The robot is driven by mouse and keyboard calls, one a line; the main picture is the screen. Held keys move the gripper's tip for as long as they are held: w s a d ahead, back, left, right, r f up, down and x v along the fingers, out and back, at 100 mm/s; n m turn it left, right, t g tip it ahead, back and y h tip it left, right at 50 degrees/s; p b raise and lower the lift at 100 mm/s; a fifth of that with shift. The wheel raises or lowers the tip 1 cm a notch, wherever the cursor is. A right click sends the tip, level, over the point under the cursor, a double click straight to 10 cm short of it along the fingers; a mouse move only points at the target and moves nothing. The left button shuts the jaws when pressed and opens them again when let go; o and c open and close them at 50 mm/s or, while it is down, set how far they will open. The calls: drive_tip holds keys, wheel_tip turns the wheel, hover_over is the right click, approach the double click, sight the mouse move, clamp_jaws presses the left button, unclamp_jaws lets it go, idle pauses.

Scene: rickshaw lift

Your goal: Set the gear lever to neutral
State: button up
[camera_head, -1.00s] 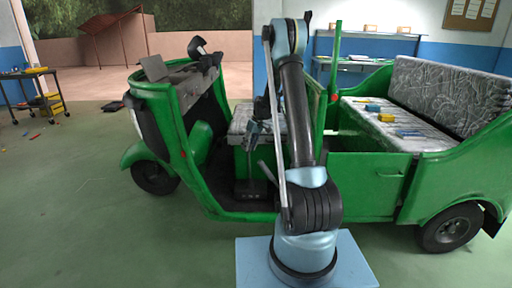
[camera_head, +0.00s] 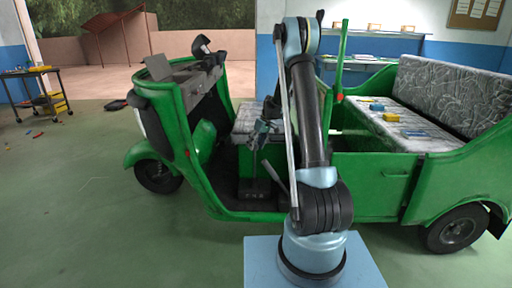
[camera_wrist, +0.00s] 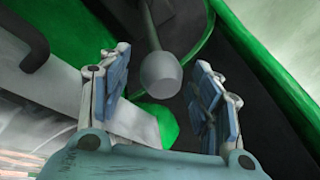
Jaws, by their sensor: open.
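The gear lever (camera_wrist: 160,75) shows in the wrist view as a grey rod with a rounded grey knob. The knob lies between the two open fingers of my gripper (camera_wrist: 163,62) in the picture, with gaps on both sides. I cannot tell its exact depth against the fingertips. In the head view my gripper (camera_head: 262,135) hangs inside the green rickshaw (camera_head: 375,180), in front of the patterned front seat. A slanted grey lever (camera_head: 278,177) shows below it; I cannot tell whether it is the same lever. My arm hides part of the cab.
Green body panels and a dark floor surround the lever closely. A dark curved bar (camera_wrist: 28,50) is at the wrist view's upper left. The rear bench (camera_head: 395,125) carries small blue and yellow things. A tool cart (camera_head: 38,90) stands far left. The floor in front is clear.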

drive_tip(key=v, duration=1.1)
drive_tip(key=shift+d+r, duration=0.15)
drive_tip(key=shift+r, duration=0.25)
drive_tip(key=s+d+r+m+h, duration=0.1)
drive_tip(key=s+r, duration=0.3)
drive_tip(key=s, duration=0.5)
drive_tip(key=s+d+r+m+t, duration=0.1)
drive_tip(key=s+d+r+m, duration=0.15)
drive_tip(key=s, duration=0.65)
drive_tip(key=s+d+r+h, duration=0.1)
drive_tip(key=s+r, duration=0.3)
drive_tip(key=s, duration=0.5)
drive_tip(key=s+d+f+m, duration=0.1)
drive_tip(key=s+f, duration=0.2)
drive_tip(key=s, duration=0.5)
drive_tip(key=s+d+f+m+h, duration=0.1)
drive_tip(key=s+f, duration=0.3)
drive_tip(key=s, duration=0.5)
drive_tip(key=s+d+f+m+t+h, duration=0.1)
drive_tip(key=s+d+f+m, duration=0.1)
drive_tip(key=s, duration=0.7)
drive_tip(key=shift+d+f, duration=0.2)
drive_tip(key=shift+f, duration=0.6)
